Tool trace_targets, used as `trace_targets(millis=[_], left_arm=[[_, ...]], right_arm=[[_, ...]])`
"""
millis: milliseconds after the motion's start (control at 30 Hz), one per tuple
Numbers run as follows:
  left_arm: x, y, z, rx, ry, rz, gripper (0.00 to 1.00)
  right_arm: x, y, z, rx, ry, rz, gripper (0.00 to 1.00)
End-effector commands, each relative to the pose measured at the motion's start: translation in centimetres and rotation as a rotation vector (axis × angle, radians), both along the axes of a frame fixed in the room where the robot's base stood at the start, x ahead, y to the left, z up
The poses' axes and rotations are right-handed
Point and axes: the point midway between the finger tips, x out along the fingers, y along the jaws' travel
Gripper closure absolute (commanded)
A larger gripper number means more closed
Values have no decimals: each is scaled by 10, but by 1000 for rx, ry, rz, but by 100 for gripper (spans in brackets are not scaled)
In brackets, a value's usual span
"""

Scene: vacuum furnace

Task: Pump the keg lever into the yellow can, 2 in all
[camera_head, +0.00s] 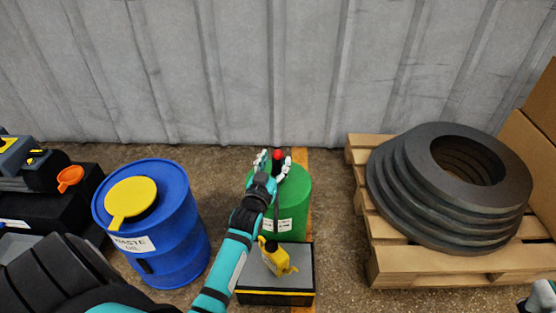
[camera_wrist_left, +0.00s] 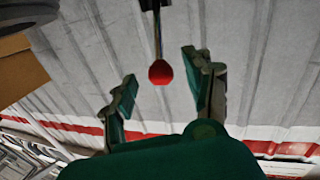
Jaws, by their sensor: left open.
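The green keg (camera_head: 297,190) stands by the wall, partly hidden by my left arm. The red ball knob (camera_head: 278,154) of its lever shows at the top of the keg. My left gripper (camera_head: 273,161) is open at the knob, with a finger on each side. In the left wrist view the red knob (camera_wrist_left: 160,73) hangs on a thin rod between the spread fingers, apart from both. The yellow can (camera_head: 279,260) stands on a grey-topped black box (camera_head: 303,277) in front of the keg. My right gripper does not show clearly.
A blue waste oil drum (camera_head: 168,246) with a yellow funnel (camera_head: 131,199) stands left of the keg. A pallet (camera_head: 386,270) with stacked dark rings (camera_head: 400,197) is at the right. Corrugated wall (camera_head: 230,80) closes the back. Bare floor lies between keg and pallet.

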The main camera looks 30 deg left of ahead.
Motion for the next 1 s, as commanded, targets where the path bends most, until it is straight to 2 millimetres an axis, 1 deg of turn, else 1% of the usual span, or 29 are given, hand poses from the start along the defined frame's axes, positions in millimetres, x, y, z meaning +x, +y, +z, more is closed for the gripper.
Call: trace_targets(millis=[33, 200, 333, 567, 667, 900, 1000], left_arm=[[9, 3, -1, 1, -3, 0, 47], [26, 8, -1, 0, -1, 0, 47], [31, 9, 0, 0, -1, 0, 47], [31, 9, 1, 0, 0, 0, 47], [31, 9, 0, 0, 0, 0, 58], [31, 9, 0, 0, 0, 0, 89], [31, 9, 0, 0, 0, 0, 100]], right_arm=[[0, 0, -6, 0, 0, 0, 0], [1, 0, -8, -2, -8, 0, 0], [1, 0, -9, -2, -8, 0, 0], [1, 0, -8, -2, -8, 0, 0], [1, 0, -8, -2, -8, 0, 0], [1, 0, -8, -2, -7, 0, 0], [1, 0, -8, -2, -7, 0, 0]])
